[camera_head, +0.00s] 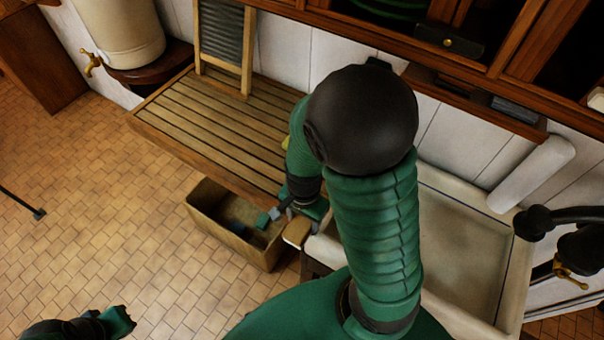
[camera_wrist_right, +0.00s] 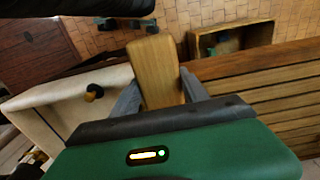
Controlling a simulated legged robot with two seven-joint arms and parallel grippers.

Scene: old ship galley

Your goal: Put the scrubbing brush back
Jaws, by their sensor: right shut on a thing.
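The scrubbing brush shows as a light wooden block (camera_wrist_right: 156,72) between the two grey fingers of my right gripper (camera_wrist_right: 160,88) in the right wrist view. In the head view the wooden block (camera_head: 297,232) is by the right gripper (camera_head: 293,214), beside the sink's left end and just off the front of the slatted board. The gripper is shut on it. Its bristles are not visible. A part of my left arm's end (camera_head: 115,321) shows at the bottom left of the head view, and its jaws cannot be made out.
A slatted wooden draining board (camera_head: 165,108) runs left of the white sink (camera_head: 428,178). A washboard (camera_head: 222,45) and a tan urn (camera_head: 122,32) stand at the back. An open tan box (camera_head: 262,258) with small dark items stands below the board. The tiled floor at left is mostly clear.

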